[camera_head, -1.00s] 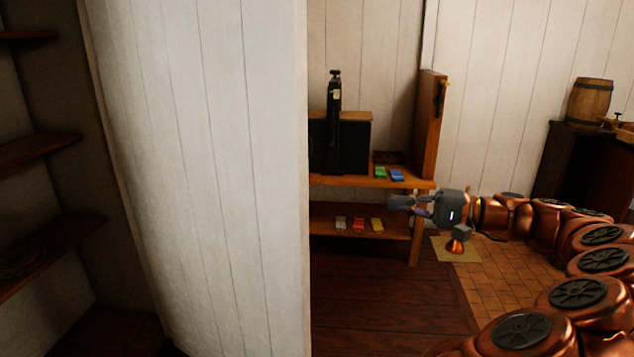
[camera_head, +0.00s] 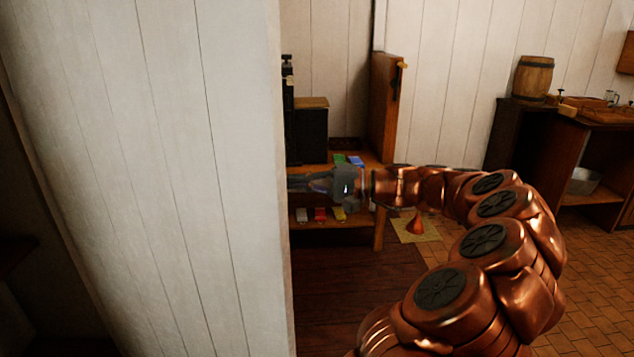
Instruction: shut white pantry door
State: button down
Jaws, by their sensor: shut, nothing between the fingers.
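The white pantry door (camera_head: 165,170) is a tall panel of white vertical boards. It fills the left and centre-left of the head view and stands open, with dark pantry space at its left. Its free edge is at its right side. My gripper (camera_head: 292,184) is shut and empty, just right of that edge, pointing left. Its fingertips lie close to the edge in the picture; I cannot tell whether they touch the door or pass behind it. The door's handle does not show.
A wooden shelf unit (camera_head: 379,232) with several small coloured packets stands behind my gripper. A dark cabinet (camera_head: 575,160) with a barrel (camera_head: 533,78) on top is at the right. The tiled floor (camera_head: 590,250) at the lower right is clear.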

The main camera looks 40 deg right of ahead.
aim_at(281, 190)
jog(key=shift+s+a, duration=0.15)
jog(key=shift+a, duration=2.25)
